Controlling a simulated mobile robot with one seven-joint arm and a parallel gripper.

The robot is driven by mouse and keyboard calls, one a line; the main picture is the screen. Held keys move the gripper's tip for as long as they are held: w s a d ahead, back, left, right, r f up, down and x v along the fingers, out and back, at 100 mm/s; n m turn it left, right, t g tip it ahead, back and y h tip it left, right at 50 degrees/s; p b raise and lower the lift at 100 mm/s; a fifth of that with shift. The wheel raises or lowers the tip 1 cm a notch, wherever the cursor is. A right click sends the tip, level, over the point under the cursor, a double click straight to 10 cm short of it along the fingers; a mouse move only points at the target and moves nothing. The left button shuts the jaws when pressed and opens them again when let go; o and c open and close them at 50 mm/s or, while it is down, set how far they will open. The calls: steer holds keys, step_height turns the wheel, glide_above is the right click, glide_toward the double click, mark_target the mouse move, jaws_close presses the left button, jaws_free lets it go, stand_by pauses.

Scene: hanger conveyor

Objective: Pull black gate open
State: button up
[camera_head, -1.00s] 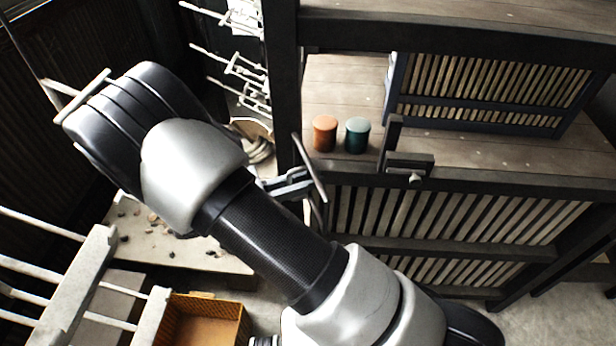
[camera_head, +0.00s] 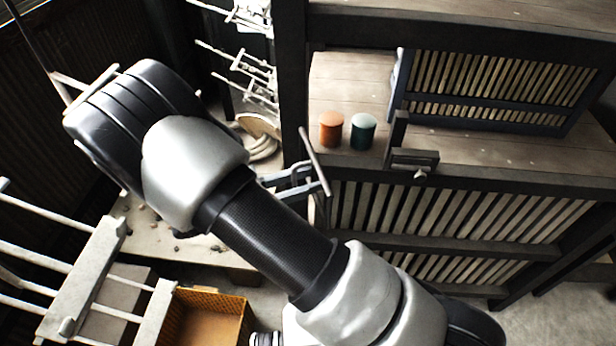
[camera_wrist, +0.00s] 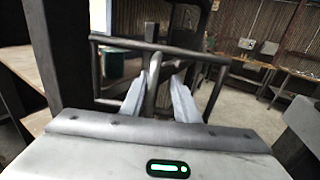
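A dark-framed slatted panel (camera_head: 490,90), the gate-like piece, stands at the upper right of the head view. A second dark slatted front (camera_head: 430,220) is below the wooden top. My gripper (camera_head: 316,175) is at the left end of this structure. Its two pale fingers are apart, beside a thin dark bar (camera_head: 308,150). In the wrist view my gripper (camera_wrist: 160,78) faces a black rectangular bar frame (camera_wrist: 200,52), and a dark upright rod stands between the fingers. I cannot tell whether they touch it. Which piece the bar frame belongs to is unclear.
An orange cup (camera_head: 331,130) and a dark green cup (camera_head: 362,132) stand on the wooden top. A dark post (camera_head: 292,80) rises near my gripper. A pale rack (camera_head: 90,270) and a yellow crate (camera_head: 245,310) are at lower left. Open floor shows at lower right.

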steer(key=shift+w, duration=0.1)
steer(key=b+v, duration=0.2)
steer(key=v, duration=1.5)
steer(key=shift+a, duration=0.2)
steer(key=d+r+m+g+y+p, duration=0.1)
steer(key=d+r+m+g+y, duration=0.3)
steer(key=d, duration=0.4)
steer(key=d+r+m+g+y, duration=0.3)
steer(key=d+r+m+y, duration=0.1)
steer(key=d+r, duration=0.35)
steer(key=s+d+r+m+t+y+p, duration=0.2)
steer(key=s+d+r+m+t+y, duration=0.5)
steer(key=d+m, duration=0.4)
steer(key=shift+s+r+m+y, duration=0.85)
steer(key=shift+m+y, duration=0.25)
steer(key=shift+m, duration=0.1)
